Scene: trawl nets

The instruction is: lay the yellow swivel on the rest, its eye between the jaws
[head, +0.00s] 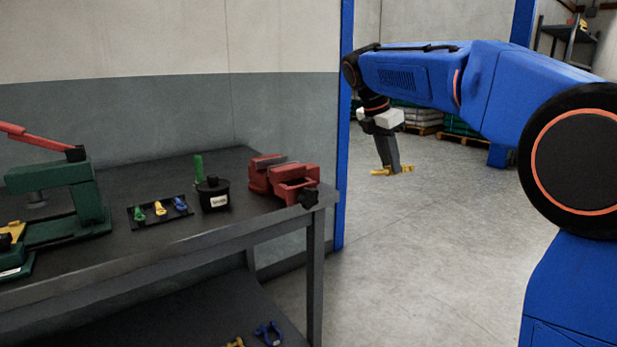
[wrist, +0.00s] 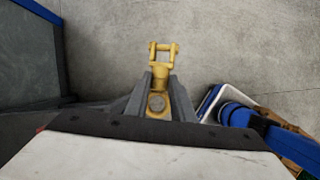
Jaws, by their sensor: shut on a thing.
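My gripper (head: 391,167) is shut on the yellow swivel (head: 379,172) and holds it over the open floor, right of the bench. In the wrist view, the yellow swivel (wrist: 162,55) has its forked end with a cross pin beyond the fingertips. A rounded end with a grey centre lies between the fingers (wrist: 158,92). A red vise (head: 292,181) stands at the bench's right end, its jaws on top and a dark knob in front. My gripper is right of the vise and apart from it. I cannot make out the rest clearly.
On the dark bench (head: 160,245) are a black labelled pot (head: 213,195), a green post (head: 198,168), a dark tray (head: 136,221) with small green, yellow and blue pieces, and a green press (head: 60,195). A blue post (head: 345,120) stands behind the bench's right end. A blue shackle (head: 268,333) lies below.

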